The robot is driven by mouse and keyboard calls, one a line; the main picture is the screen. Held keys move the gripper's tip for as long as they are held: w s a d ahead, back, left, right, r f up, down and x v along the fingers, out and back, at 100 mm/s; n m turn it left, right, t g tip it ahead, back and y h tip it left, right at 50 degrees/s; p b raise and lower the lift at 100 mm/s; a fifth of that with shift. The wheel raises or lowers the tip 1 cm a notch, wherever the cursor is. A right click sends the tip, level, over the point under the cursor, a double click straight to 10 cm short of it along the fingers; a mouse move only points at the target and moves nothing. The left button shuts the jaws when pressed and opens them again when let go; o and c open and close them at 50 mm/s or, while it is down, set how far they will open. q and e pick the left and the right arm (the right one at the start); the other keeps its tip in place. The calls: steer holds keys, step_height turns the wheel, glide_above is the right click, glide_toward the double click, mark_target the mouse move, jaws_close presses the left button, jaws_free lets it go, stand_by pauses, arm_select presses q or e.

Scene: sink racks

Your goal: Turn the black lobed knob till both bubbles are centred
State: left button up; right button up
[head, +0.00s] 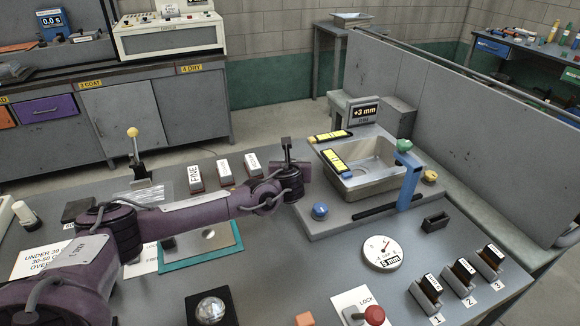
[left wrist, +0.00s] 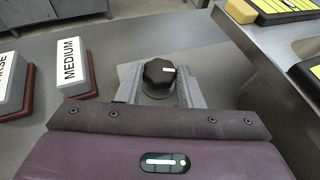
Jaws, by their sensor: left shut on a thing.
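The black lobed knob (left wrist: 157,73) with a white mark stands between the fingers of my left gripper (left wrist: 160,90) in the left wrist view. My left gripper (head: 288,158) is shut on it, at the left side of the sink fixture. In the head view the gripper hides the knob. Two yellow levels lie on the steel sink (head: 372,178): one along its back left edge (head: 331,136), one along its left edge (head: 336,162). Their bubbles are too small to read. A display (head: 364,112) behind reads +3 mm. My right gripper is not in view.
Blue (head: 320,210), green (head: 404,145) and yellow (head: 430,176) knobs and a blue upright (head: 407,182) stand around the sink. A dial gauge (head: 382,253) lies in front. Labelled blocks (head: 225,172) stand left of the gripper, MEDIUM (left wrist: 72,65) being close.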

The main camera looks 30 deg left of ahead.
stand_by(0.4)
arm_select(q)
steer(key=o, duration=1)
steer(key=shift+c, duration=0.2)
steer(key=shift+b+v, duration=0.65)
steer(key=shift+v, duration=3.2)
